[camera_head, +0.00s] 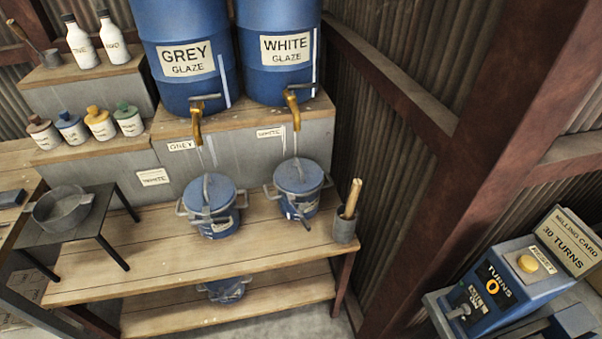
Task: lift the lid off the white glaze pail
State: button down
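The white glaze pail (300,206) is a small blue pail on the wooden bench, below the tap of the barrel labelled WHITE GLAZE. Its blue lid (299,177) sits on top and covers the opening. A thin upright line runs between the tap and the lid; I cannot tell what it is. Grey handles stick out at the pail's sides. A similar lidded pail (224,226) stands to its left, under the GREY GLAZE tap. My gripper is not in view.
A grey cup (343,228) with a wooden-handled tool stands right of the white glaze pail. The brass white tap (291,98) hangs above it. A dark stand (60,236) with a grey pot is at left. Bare bench (150,262) lies in front.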

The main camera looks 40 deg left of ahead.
aim_at(295, 175)
jog(key=u, duration=0.5)
jog(key=i+u, duration=0.1)
jog(key=u, duration=0.3)
jog(key=i+u, duration=0.15)
jog(key=u, duration=0.25)
jog(key=i+u, duration=0.1)
jog(key=u, duration=0.25)
jog(key=i+u, duration=0.15)
jog(key=u, duration=0.25)
